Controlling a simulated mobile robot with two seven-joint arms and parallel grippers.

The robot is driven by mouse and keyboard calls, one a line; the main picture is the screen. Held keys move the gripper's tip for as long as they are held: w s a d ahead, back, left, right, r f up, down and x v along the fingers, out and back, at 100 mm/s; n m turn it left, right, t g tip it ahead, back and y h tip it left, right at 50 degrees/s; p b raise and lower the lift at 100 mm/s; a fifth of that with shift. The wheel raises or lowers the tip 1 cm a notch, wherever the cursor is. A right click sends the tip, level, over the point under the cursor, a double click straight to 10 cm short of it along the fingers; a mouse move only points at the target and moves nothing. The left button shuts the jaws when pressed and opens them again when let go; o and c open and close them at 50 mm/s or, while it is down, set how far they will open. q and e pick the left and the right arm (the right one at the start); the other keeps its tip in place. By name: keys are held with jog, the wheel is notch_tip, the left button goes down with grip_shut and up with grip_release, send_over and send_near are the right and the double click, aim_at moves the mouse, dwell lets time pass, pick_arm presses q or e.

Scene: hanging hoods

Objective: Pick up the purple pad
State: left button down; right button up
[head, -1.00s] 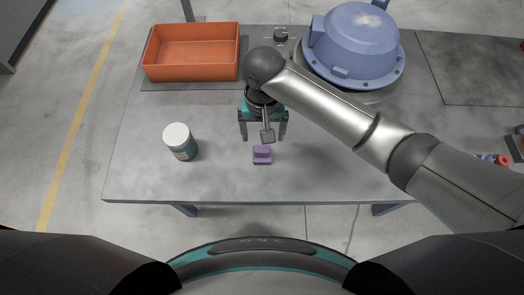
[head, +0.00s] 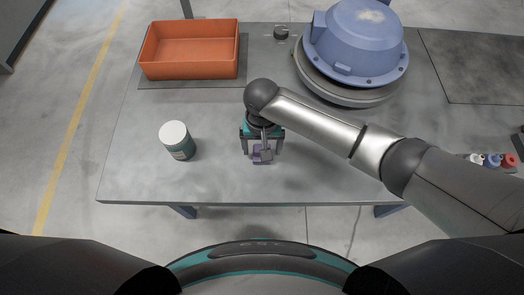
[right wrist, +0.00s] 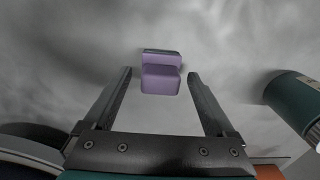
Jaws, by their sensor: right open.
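The small purple pad (head: 262,154) lies on the grey table, in front of the middle. My right gripper (head: 262,148) is just above and around it in the head view, and partly hides it. In the right wrist view the purple pad (right wrist: 161,75) shows as a stepped block between the tips of the two open fingers (right wrist: 158,72), with a gap on each side. My left gripper is not in view.
A white-lidded teal jar (head: 177,141) stands left of the pad. An orange bin (head: 190,50) is at the back left, and a large blue hood (head: 357,40) on a round base at the back right. Small coloured bottles (head: 492,160) are at the right edge. The front of the table is clear.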

grip_shut()
dwell(0.6)
notch_tip(320, 180, up, 20)
jog(key=p, duration=0.4)
